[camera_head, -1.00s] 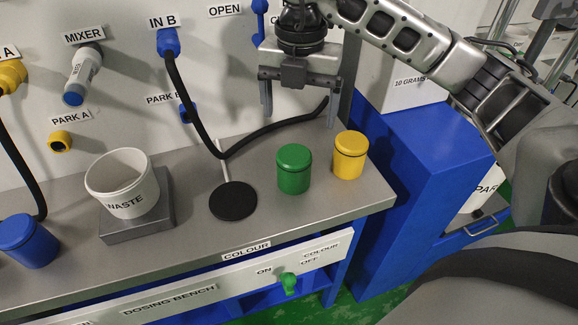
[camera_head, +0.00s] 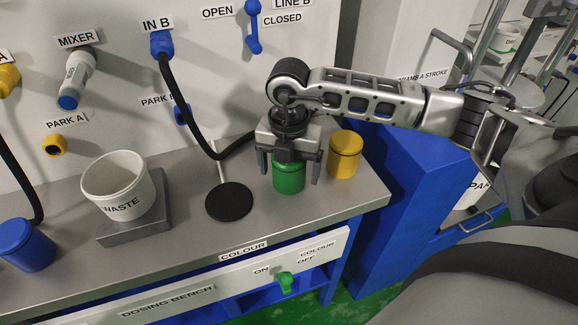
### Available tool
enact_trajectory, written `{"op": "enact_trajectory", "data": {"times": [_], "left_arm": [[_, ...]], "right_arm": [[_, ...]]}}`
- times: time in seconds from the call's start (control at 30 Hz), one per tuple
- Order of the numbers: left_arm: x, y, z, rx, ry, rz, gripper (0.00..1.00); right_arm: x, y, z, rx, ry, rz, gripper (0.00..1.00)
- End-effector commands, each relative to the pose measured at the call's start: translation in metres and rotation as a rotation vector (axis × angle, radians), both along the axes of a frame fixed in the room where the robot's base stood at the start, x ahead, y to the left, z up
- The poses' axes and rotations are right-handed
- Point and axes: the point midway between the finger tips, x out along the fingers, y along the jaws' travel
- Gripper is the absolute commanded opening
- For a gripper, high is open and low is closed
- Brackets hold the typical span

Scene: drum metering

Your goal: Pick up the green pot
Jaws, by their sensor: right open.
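The green pot (camera_head: 289,180) is a lidded cylinder standing upright on the grey bench. My right gripper (camera_head: 289,177) comes down over it from above, with one finger on each side of the pot. The jaws are open, and the gripper body hides the pot's top. I cannot tell whether the fingers touch the pot. My left gripper is not in view.
A yellow pot (camera_head: 344,154) stands close to the right of the gripper. A black disc (camera_head: 229,201) with a thin rod lies to the left. A white WASTE tub (camera_head: 117,190) and a blue pot (camera_head: 26,243) stand further left. A black hose (camera_head: 186,115) hangs behind.

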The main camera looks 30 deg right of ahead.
Motion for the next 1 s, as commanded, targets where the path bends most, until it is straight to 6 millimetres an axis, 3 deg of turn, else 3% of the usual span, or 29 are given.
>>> {"op": "enact_trajectory", "data": {"times": [0.3, 0.5, 0.83, 1.0], "left_arm": [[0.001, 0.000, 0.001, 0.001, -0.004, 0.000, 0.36], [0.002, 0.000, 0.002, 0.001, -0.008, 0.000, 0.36], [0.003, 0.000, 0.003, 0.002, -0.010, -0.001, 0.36], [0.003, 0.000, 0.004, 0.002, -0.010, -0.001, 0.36]], "right_arm": [[0.000, 0.000, -0.006, 0.002, -0.001, 0.001, 0.83], [0.000, 0.000, -0.006, 0.002, -0.001, 0.001, 0.32], [0.001, 0.000, -0.003, 0.003, -0.003, 0.001, 0.32], [0.001, 0.001, 0.012, 0.002, -0.005, 0.001, 0.32]]}}
